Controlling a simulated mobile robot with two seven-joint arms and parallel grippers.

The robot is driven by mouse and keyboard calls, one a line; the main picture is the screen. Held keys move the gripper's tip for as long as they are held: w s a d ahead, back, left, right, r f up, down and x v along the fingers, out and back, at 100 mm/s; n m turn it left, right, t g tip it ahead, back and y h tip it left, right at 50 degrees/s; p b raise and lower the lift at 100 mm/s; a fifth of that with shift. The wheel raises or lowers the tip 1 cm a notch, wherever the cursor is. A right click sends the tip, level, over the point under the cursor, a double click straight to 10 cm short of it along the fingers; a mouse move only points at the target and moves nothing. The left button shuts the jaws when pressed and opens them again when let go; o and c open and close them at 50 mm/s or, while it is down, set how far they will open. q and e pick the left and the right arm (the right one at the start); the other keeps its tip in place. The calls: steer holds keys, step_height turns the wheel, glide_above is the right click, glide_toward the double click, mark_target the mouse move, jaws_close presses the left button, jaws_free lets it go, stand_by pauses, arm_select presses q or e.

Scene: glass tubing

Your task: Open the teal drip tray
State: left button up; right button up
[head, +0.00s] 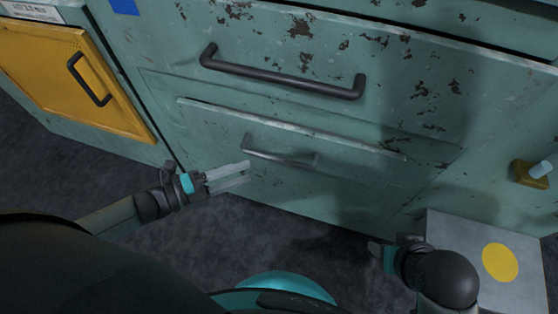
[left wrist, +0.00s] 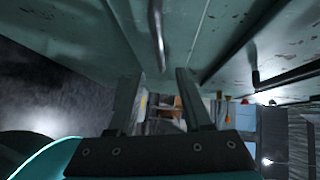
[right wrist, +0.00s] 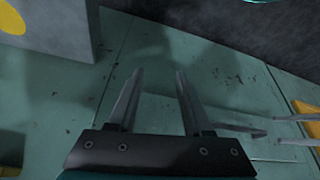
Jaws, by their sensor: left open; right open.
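The teal drip tray (head: 215,125) is the low, scuffed drawer front under a pale lip. It looks flush with the cabinet, so shut. Its grey bar handle (head: 285,156) runs across the middle. My left gripper (head: 249,172) is open and empty, with its fingertips just below the handle's left end. In the left wrist view the handle (left wrist: 158,35) lies ahead of and between the fingers, without clear contact. My right gripper (right wrist: 160,72) is open and empty, low near the cabinet's right side. The handle also shows in the right wrist view (right wrist: 235,127).
A larger drawer with a dark handle (head: 285,78) is above the tray. A yellow door (head: 75,85) is at left. A grey box with a yellow disc (head: 500,262) stands at lower right, beside my right arm. Dark floor (head: 275,225) lies open before the tray.

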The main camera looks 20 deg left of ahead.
mark_target(275, 161)
arm_select(q)
steer(key=shift+b+x, duration=1.5)
steer(key=shift+x, duration=3.8)
arm_select(e)
steer(key=w+a+r+t+y, duration=0.1)
steer(key=w+a+t+y, duration=0.1)
steer(key=w+a+t, duration=0.2)
steer(key=shift+w+a+r+n, duration=0.15)
steer(key=shift+a+n, duration=0.15)
steer(key=shift+a, duration=0.2)
arm_select(q)
jaws_close()
steer(key=shift+a, duration=0.1)
